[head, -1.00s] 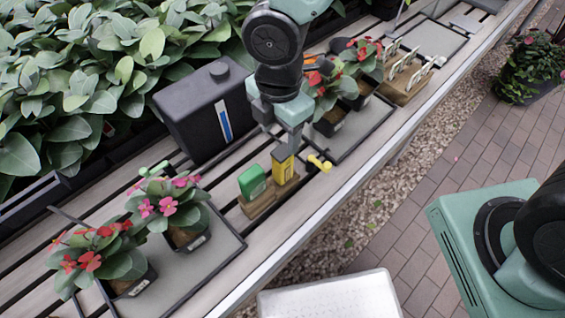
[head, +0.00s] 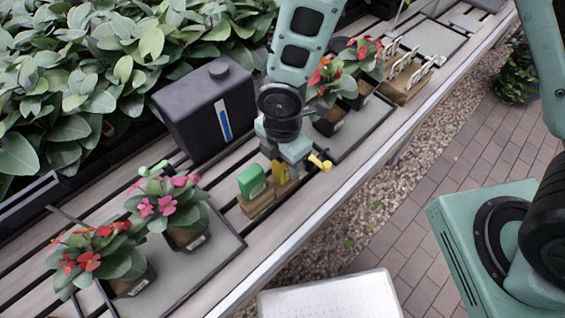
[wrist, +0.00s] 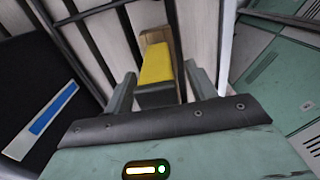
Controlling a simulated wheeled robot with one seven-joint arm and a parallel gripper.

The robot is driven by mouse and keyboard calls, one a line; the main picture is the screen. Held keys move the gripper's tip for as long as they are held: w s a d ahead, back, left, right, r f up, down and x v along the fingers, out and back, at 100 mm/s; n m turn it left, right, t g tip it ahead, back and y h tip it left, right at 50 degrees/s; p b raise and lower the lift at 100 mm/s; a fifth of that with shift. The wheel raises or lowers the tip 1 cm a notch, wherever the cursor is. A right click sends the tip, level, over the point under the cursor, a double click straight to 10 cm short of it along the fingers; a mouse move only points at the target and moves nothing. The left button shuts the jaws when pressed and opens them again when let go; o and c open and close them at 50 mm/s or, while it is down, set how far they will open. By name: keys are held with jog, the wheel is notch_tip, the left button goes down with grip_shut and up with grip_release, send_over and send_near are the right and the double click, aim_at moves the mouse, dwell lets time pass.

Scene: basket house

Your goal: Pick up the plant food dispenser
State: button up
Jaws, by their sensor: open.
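A yellow block-shaped thing (head: 281,172) with a dark end stands in a small wooden holder (head: 257,208), beside a green one (head: 252,181). No readable label shows which is the plant food dispenser. My gripper (head: 287,163) is right over the yellow one and partly hides it in the head view. In the wrist view, my open gripper (wrist: 162,88) has its two fingers on either side of the yellow thing (wrist: 157,66), with its dark end between them. I see gaps at the sides. The green one is not visible in the wrist view.
A black jug (head: 190,112) with a blue stripe stands close behind the holder. Potted flowers (head: 170,208) sit on a tray to the left; more pots (head: 335,88) stand to the right. A small yellow piece (head: 320,163) lies near the bench's front edge.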

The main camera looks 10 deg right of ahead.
jog(key=c, duration=1.2)
jog(key=shift+o, duration=0.2)
